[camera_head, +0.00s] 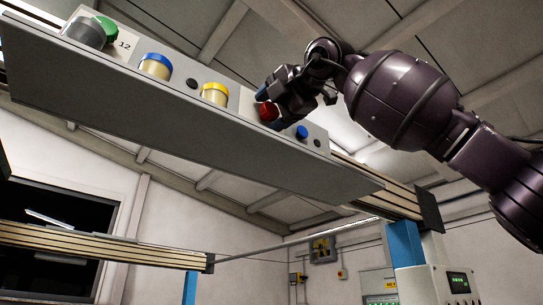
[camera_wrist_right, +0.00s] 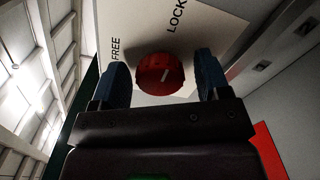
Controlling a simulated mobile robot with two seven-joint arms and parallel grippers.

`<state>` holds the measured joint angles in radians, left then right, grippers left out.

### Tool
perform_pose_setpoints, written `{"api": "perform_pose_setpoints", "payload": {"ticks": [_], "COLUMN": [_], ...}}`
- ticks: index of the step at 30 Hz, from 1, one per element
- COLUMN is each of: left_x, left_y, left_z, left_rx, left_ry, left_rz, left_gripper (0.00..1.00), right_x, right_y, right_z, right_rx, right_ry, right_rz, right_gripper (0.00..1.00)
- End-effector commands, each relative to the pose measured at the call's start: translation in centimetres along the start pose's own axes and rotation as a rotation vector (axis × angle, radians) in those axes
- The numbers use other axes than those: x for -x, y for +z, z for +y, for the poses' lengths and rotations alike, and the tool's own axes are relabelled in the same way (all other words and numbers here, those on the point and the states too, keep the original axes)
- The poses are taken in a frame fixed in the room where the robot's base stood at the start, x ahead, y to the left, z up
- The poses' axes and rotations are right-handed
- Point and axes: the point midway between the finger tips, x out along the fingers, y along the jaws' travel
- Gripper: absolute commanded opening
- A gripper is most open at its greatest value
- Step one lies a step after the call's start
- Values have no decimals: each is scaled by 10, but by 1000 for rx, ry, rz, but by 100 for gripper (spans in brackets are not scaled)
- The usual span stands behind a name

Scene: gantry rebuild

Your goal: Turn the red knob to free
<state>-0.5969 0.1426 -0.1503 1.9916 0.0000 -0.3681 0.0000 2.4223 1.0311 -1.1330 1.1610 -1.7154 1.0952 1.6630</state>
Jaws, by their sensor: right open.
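The red knob (camera_head: 268,111) sits on the sloped panel (camera_head: 180,131) in the head view, partly hidden by my right gripper (camera_head: 277,100). In the right wrist view the red knob (camera_wrist_right: 161,74) lies between the two blue fingertips of my right gripper (camera_wrist_right: 163,78), with a visible gap at least on the right side. The gripper is open around the knob. The white label plate (camera_wrist_right: 205,22) reads FREE on the left and LOCK at the upper right. A pale line on the knob runs toward the upper right, toward LOCK. My left gripper is not seen.
The panel's beam (camera_head: 389,200) ends at a blue post (camera_head: 404,243). Open room lies below the panel.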

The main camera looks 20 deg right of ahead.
Motion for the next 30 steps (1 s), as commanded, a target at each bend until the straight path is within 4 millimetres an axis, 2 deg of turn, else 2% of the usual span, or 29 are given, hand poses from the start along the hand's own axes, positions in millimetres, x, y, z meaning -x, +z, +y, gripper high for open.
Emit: {"api": "perform_pose_setpoints", "payload": {"ticks": [4,5,14,23,30], "left_x": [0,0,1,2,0], "left_y": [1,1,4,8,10], "left_z": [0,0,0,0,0], "left_rx": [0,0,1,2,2], "left_ry": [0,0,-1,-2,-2], "left_rz": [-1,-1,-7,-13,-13], "left_gripper": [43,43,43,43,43], "right_x": [0,0,0,-1,-1], "right_y": [0,0,0,-1,-1], "right_z": [0,0,0,-1,-2], "right_rx": [0,0,0,36,168], "right_ry": [-1,-1,-1,-3,-3], "right_rz": [0,0,0,1,3], "right_gripper": [70,66,21,20,20]}}
